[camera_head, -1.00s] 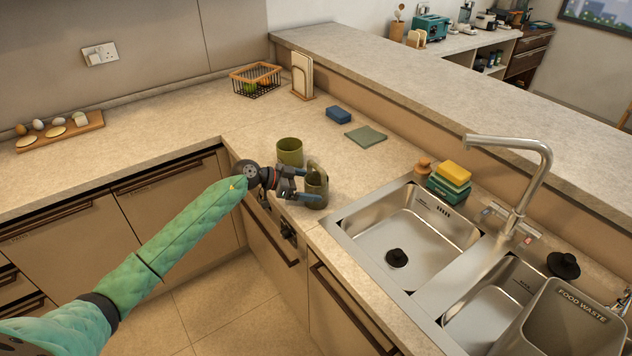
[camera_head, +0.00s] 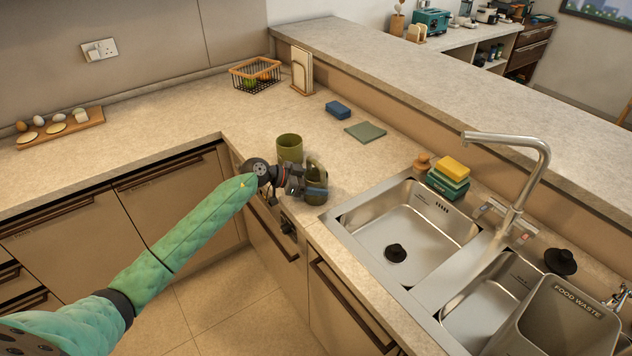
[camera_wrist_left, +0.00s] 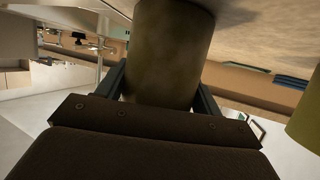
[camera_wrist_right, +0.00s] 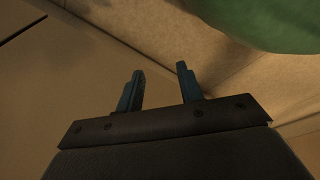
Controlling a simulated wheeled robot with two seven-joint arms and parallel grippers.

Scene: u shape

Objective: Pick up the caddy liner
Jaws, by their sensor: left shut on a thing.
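My left gripper (camera_head: 314,191) is shut on an olive-green cylinder (camera_head: 317,172) at the counter's front edge. In the left wrist view the cylinder (camera_wrist_left: 172,50) stands between the two fingers; its far end is out of frame. A second olive-green cylinder (camera_head: 289,147), open at the top, stands just behind it. Nothing visible is marked as a caddy liner, and I cannot tell whether the held cylinder is one. My right gripper (camera_wrist_right: 159,75) shows only in its own wrist view, open and empty, beside a brown panel.
Stacked sponges (camera_head: 449,178) stand by the sink. The left counter is mostly clear.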

